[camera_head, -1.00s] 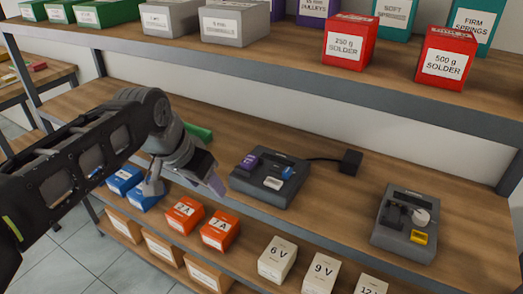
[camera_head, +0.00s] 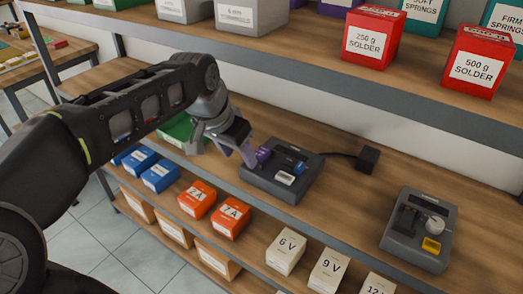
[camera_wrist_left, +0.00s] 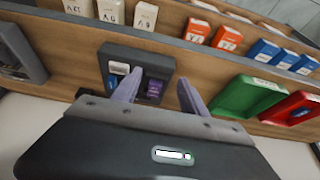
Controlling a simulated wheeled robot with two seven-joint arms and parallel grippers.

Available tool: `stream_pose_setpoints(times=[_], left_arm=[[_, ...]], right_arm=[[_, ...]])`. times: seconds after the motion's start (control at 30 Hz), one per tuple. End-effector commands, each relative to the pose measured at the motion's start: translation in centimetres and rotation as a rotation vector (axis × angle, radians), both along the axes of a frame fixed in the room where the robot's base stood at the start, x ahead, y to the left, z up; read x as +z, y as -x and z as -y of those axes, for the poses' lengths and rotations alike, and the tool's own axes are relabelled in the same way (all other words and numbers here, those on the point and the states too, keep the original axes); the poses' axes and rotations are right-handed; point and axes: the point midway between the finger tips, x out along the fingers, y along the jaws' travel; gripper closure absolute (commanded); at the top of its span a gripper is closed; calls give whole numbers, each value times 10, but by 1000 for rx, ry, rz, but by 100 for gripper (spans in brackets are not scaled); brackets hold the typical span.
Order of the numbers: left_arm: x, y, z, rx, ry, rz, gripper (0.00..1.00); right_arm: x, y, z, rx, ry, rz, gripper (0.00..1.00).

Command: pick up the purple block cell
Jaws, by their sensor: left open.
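The purple block cell (camera_head: 263,154) sits in the left slot of a dark grey charger (camera_head: 268,186) on the middle shelf. In the left wrist view the purple cell (camera_wrist_left: 154,88) shows between the two fingers, beyond their tips. My left gripper (camera_head: 236,152) is open and empty, just left of the charger and close to the cell; it also shows in the left wrist view (camera_wrist_left: 158,92). A blue cell (camera_head: 299,168) and a white cell (camera_head: 285,178) sit in the same charger. My right gripper is not in view.
A second grey device (camera_head: 417,228) with a yellow block (camera_head: 431,245) stands to the right. A green bin (camera_head: 177,130) lies left, behind my arm. Blue, orange and white boxes line the lower shelf. The upper shelf (camera_head: 330,78) overhangs behind.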

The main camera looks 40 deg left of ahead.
Motion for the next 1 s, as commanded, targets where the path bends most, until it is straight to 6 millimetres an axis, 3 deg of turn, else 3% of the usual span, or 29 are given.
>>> stream_pose_setpoints(times=[0.1,0.3,0.8,1.0], left_arm=[[3,-27,0,-1,1,-4,49],[1,-55,-1,0,0,-2,49],[1,-66,-1,0,0,-1,49],[-28,-77,-2,0,1,-5,49]], right_arm=[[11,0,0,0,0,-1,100],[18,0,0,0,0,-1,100],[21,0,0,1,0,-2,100],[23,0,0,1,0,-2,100]])
